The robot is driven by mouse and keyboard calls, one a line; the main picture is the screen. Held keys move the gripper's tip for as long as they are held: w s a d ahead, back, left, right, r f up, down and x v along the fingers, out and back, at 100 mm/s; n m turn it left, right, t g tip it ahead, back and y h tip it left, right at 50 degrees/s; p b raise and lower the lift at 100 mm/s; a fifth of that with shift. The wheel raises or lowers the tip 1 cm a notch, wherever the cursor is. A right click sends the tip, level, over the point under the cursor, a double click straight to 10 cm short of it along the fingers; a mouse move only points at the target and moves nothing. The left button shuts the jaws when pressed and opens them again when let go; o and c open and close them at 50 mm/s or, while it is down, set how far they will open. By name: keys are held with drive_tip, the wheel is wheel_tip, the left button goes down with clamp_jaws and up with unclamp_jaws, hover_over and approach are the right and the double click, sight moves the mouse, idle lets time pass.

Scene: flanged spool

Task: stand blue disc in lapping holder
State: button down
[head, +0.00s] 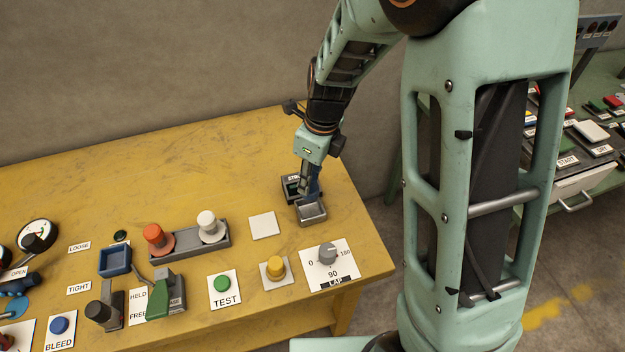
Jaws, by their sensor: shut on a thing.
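My gripper (307,190) points down at the right end of the yellow bench. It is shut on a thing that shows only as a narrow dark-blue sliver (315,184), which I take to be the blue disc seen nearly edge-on. A small grey open-topped holder (313,219) sits on the bench directly below the fingers. I take it to be the lapping holder. The fingers hide part of its inside, so I cannot tell whether the disc touches it or is seated in it.
A dark labelled box (289,189) stands just left of my gripper. A white square pad (264,226) lies further left. In front are the LAP dial (327,254) and a yellow knob (275,267). A grey rack (190,241) holds orange and white knobbed pieces. The bench's back is clear.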

sight(315, 178)
drive_tip(key=shift+w+f, duration=0.15)
wheel_tip(315, 178, down, 4)
drive_tip(key=b, duration=0.4)
drive_tip(key=shift+f, duration=0.2)
drive_tip(key=shift+f+b, duration=1.25)
drive_tip(key=shift+f, duration=0.65)
drive_tip(key=c, duration=1.5)
unclamp_jaws()
drive_tip(key=r, duration=0.4)
drive_tip(key=d+r, duration=0.1)
drive_tip(key=r, duration=0.3)
drive_tip(key=s+r, duration=0.1)
drive_tip(key=r, duration=0.3)
drive_tip(key=shift+d, duration=0.35)
